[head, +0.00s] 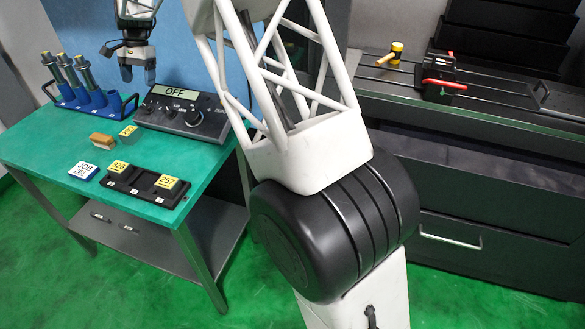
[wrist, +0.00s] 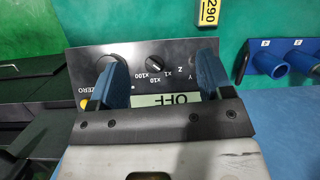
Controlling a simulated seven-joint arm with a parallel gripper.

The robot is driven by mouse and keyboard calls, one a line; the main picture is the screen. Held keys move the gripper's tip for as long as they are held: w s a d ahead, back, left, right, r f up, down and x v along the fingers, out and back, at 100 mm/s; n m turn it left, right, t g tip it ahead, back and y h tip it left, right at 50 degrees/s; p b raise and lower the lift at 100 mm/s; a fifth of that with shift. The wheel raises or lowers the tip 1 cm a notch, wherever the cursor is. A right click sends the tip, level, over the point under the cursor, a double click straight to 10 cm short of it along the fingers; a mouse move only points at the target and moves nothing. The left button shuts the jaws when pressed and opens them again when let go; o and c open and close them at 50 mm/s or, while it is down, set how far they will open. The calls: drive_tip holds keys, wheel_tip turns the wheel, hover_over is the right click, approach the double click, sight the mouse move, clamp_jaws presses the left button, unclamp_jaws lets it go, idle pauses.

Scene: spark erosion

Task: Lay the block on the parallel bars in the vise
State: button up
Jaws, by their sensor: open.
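My gripper (head: 138,76) is open and empty above the back of the green table, over the control box. In the wrist view its two blue fingers (wrist: 160,82) are spread with nothing between them. A small block with a yellow label (head: 129,133) lies in front of the control box. Two more labelled blocks, 826 (head: 119,167) and 257 (head: 167,182), sit in a black tray. I cannot tell which block the task means. The black vise (head: 440,78) with red parts stands on the grey machine bed at the right. I cannot make out the parallel bars.
The control box (head: 182,112) reads OFF. A blue holder (head: 98,108) with several grey cylinders stands at the table's back left. A brown block (head: 102,140), a JOB card (head: 83,171) and the black tray (head: 142,185) lie in front. A yellow-headed mallet (head: 394,52) lies left of the vise.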

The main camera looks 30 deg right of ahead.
drive_tip(key=s+d+r+n+t, duration=0.1)
drive_tip(key=s+d+r, duration=0.35)
drive_tip(key=s, duration=0.55)
drive_tip(key=s+d+r+n+t+h, duration=0.1)
drive_tip(key=s+d+r, duration=0.3)
drive_tip(key=s, duration=0.5)
drive_tip(key=s+d+r+n, duration=0.25)
drive_tip(key=s+d, duration=0.35)
drive_tip(key=s, duration=0.4)
drive_tip(key=s+d+f+n+t, duration=0.1)
drive_tip(key=s+d+f, duration=0.1)
drive_tip(key=s, duration=0.8)
drive_tip(key=s+d+f+n+h, duration=0.1)
drive_tip(key=s+d+f, duration=0.1)
drive_tip(key=s, duration=0.8)
drive_tip(key=s+d+f+n+t, duration=0.1)
drive_tip(key=s+d, duration=0.3)
drive_tip(key=s, duration=0.6)
drive_tip(key=shift+f+t+h, duration=0.3)
drive_tip(key=shift+f+h, duration=0.1)
drive_tip(key=shift+f, duration=0.5)
drive_tip(key=shift+w, duration=0.1)
drive_tip(key=shift+c, duration=0.3)
